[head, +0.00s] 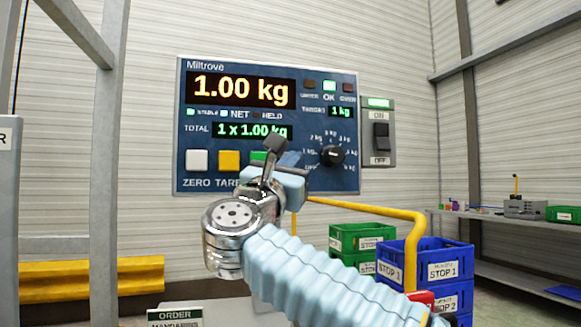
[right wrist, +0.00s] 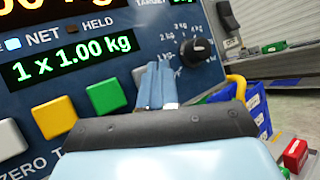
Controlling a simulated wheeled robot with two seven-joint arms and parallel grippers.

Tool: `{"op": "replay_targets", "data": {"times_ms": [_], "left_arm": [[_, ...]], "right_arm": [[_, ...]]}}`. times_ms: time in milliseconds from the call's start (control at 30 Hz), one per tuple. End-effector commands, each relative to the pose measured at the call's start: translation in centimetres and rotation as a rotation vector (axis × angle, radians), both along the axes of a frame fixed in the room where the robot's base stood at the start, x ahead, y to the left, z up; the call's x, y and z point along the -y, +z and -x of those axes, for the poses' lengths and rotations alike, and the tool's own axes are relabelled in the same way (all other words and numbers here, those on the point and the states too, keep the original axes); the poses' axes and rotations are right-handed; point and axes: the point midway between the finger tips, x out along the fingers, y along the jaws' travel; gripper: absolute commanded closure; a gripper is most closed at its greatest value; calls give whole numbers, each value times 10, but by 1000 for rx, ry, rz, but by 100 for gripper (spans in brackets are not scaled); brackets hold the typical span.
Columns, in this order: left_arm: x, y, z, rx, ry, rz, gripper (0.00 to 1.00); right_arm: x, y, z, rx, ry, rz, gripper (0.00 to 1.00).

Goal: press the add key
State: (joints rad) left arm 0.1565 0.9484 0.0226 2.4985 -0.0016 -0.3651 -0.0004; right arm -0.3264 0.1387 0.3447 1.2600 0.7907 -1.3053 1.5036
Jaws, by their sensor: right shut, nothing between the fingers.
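The blue scale panel (head: 300,180) is on the wall ahead. It reads 1.00 kg, with TOTAL 1 x 1.00 kg below. Its key row has a white ZERO key (head: 196,160), a yellow TARE key (head: 229,160) and a green key (head: 258,157). My right gripper (head: 275,146) partly covers the green key and hides its label. In the right wrist view the green key (right wrist: 106,95) is just left of my closed, empty fingers (right wrist: 156,84). I cannot tell whether they touch the panel. My left gripper is not in view.
A black knob (head: 332,155) is right of the keys, and an ON/OFF switch (head: 381,136) is beside the panel. A yellow rail (head: 375,211) runs below. Green crates (head: 350,240) and blue crates (head: 440,262) stand at lower right.

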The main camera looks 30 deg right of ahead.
Motion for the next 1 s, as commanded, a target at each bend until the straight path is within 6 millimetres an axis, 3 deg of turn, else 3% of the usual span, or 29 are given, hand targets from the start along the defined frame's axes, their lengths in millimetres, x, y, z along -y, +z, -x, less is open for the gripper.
{"op": "replay_targets", "data": {"times_ms": [267,700,1000], "left_arm": [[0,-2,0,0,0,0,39],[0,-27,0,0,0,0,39],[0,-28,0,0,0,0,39]], "right_arm": [[-1,-1,2,1,0,-1,100],[-10,-2,42,1,0,-1,100],[-12,1,49,0,0,0,100]]}}
